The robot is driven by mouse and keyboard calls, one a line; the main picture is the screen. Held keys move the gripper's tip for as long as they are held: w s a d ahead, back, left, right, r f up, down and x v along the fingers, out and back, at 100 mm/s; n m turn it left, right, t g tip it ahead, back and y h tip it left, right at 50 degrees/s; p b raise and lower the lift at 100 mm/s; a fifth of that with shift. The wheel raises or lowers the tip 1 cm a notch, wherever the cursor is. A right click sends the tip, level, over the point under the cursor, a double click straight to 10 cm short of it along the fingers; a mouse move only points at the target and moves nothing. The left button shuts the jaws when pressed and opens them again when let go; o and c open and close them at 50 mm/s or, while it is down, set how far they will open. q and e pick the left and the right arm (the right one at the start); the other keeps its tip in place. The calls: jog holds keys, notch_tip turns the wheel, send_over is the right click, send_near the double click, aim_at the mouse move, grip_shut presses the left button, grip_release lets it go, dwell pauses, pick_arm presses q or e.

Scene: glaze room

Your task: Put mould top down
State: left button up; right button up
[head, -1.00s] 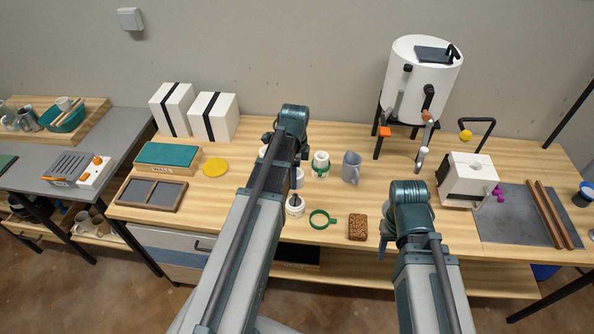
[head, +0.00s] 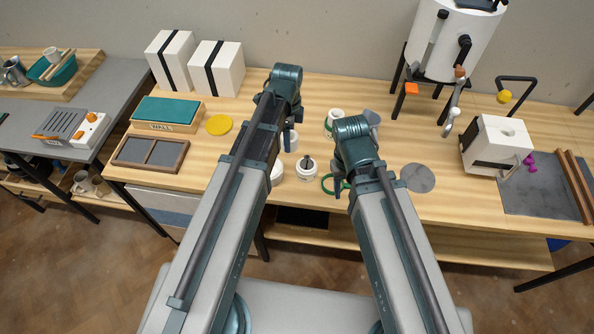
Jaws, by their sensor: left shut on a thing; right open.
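Two white blocks with black straps, which look like closed moulds, stand upright at the back left: the left block (head: 168,62) and the right block (head: 216,69). I cannot make out a separate mould top. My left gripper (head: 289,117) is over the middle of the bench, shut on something. My arm hides most of its fingers and what it holds. A small white vessel (head: 290,142) shows just below it; I cannot tell whether they touch. My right gripper (head: 348,172) is open, low over the bench to the right. Its fingers are mostly hidden by its wrist.
A grey disc (head: 418,178) lies right of my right gripper. A white box (head: 495,147) stands further right.

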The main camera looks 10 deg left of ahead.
pick_arm(q)
notch_tip(320, 180, down, 10)
jog(key=b, duration=1)
jog(key=shift+f, duration=0.2)
jog(key=o, duration=1.4)
jog(key=shift+r, duration=0.15)
